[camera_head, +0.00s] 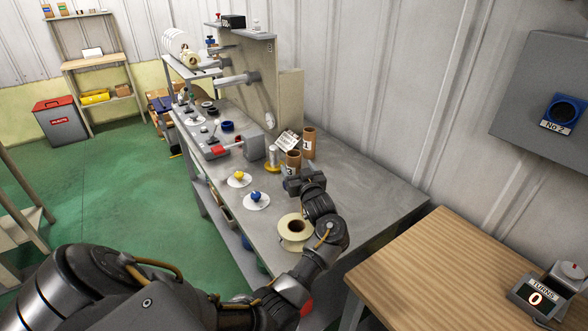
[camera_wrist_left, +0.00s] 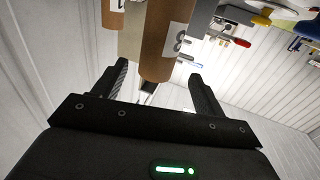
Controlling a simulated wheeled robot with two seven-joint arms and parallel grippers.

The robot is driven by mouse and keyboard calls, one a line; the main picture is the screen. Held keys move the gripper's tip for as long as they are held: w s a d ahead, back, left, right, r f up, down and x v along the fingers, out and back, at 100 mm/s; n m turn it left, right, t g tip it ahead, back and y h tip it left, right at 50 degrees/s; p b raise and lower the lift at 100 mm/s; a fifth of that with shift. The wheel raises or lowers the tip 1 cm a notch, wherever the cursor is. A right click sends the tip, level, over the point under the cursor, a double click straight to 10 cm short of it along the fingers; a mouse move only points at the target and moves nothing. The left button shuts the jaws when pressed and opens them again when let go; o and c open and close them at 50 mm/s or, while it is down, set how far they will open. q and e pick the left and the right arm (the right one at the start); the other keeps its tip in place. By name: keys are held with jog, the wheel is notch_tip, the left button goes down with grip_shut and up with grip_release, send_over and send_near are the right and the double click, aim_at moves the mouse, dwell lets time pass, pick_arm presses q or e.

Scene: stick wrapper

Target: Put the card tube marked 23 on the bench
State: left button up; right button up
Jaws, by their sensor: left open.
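Two brown card tubes stand upright on the grey bench (camera_head: 350,180). The near tube (camera_head: 293,157) has a white label that seems to end in 3; its full number is not readable. The far tube (camera_head: 309,135) stands just behind it to the right, its label too small to read surely. My left gripper (camera_head: 303,183) is open, close in front of the near tube. In the left wrist view one tube (camera_wrist_left: 160,50) with a partly visible label reaches between the spread fingers (camera_wrist_left: 160,85), with no clear grip. Another tube (camera_wrist_left: 112,18) is at its left. My right gripper is not in view.
A cream roll (camera_head: 295,231) lies by my left forearm. A metal cylinder on a yellow base (camera_head: 273,160) and a printed card (camera_head: 287,140) are beside the tubes. Two white discs (camera_head: 239,180) lie on the left. The bench's right end is clear; a wooden table (camera_head: 450,260) stands nearer.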

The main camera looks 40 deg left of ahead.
aim_at(296, 162)
pick_arm(q)
jog(key=shift+p+x, duration=0.7)
jog(key=shift+x, duration=2.2)
jog(key=shift+w+d+r, duration=0.15)
jog(key=shift+r, duration=0.05)
jog(key=c, duration=1)
